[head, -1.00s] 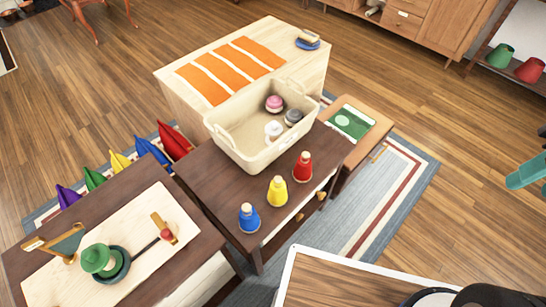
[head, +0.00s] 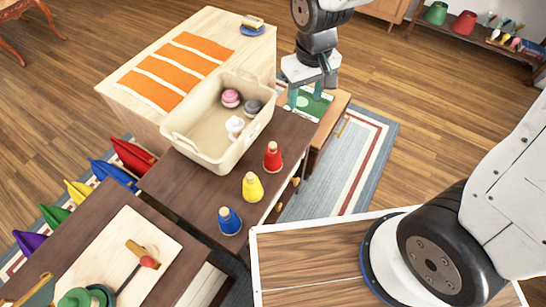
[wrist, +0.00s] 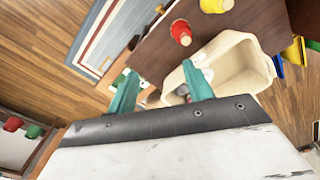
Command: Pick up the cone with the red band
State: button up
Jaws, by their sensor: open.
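A red cone (head: 272,157) with a pale top stands upright on the dark brown table (head: 178,193), beside the cream basket. It also shows in the wrist view (wrist: 181,33). A yellow cone (head: 252,187) and a blue cone (head: 230,221) stand in a row with it toward the front. My gripper (head: 305,97) is open and empty, above and beyond the red cone, over the small side table with the green card. Its two teal fingers are spread apart in the wrist view (wrist: 157,77). No finger touches a cone.
The cream basket (head: 188,142) holds pink, grey and white round items, close beside the cones. A pale cabinet (head: 238,62) with orange strips stands behind. A wood-topped surface with a white rim (head: 300,268) lies in front. The rug (head: 362,145) at right is clear.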

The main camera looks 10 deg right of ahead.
jog(key=n, duration=0.2)
send_over(273, 145)
jog(key=f, duration=1.3)
jog(key=shift+s+a+f, duration=0.2)
jog(key=shift+f, duration=0.05)
jog(key=f, duration=0.8)
jog(key=shift+w+d+f, duration=0.2)
jog(key=shift+w+f, duration=0.05)
grip_shut()
